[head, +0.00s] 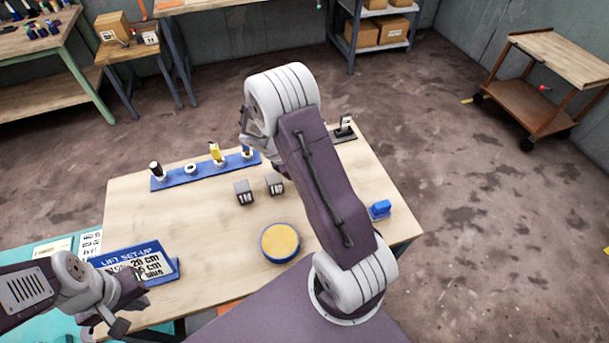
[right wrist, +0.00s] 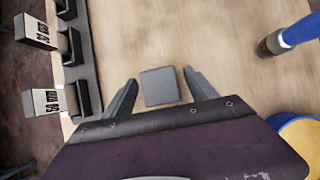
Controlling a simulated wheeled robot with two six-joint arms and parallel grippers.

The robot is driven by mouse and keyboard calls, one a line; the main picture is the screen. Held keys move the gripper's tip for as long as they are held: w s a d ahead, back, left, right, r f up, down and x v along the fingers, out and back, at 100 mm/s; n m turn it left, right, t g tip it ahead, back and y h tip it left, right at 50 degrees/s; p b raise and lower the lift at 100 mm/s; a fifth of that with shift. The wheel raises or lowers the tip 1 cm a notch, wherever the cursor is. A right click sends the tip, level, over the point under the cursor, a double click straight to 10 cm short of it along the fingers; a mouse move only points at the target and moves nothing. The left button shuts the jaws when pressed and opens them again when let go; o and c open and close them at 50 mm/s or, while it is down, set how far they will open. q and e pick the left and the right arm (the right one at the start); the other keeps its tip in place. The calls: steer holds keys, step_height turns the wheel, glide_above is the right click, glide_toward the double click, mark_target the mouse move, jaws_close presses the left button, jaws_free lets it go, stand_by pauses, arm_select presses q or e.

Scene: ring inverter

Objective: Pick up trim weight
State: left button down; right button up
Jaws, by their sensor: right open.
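A plain grey square block (right wrist: 160,86), which may be the trim weight, lies on the wooden table between the spread fingers of my right gripper (right wrist: 160,88). A gap shows between each finger and the block. In the head view my right gripper is hidden behind its own arm. Two grey cubes with pale markings, one on the left (head: 243,192) and one on the right (head: 275,185), stand on the table; I cannot tell if either is the block in the wrist view. My left gripper (head: 128,305) is by the lift set-up sign, its fingers unclear.
A blue rack (head: 202,172) with several parts stands at the table's far left. A blue disc with a yellow top (head: 280,243) is near the front. A blue item (head: 380,209) is at right. A black holder (right wrist: 85,75) with white labelled pieces borders the table edge.

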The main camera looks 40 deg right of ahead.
steer(key=shift+a+r, duration=0.1)
jaws_close()
steer(key=shift+r, duration=0.15)
steer(key=shift+w+r, duration=0.1)
steer(key=shift+r, duration=0.55)
steer(key=r, duration=0.2)
steer(key=shift+s+r, duration=0.2)
steer(key=shift+r, duration=0.2)
steer(key=s+r, duration=0.6)
steer(key=s, duration=0.5)
steer(key=shift+s+d+r, duration=0.2)
steer(key=shift+d+r, duration=0.1)
steer(key=shift+d, duration=0.15)
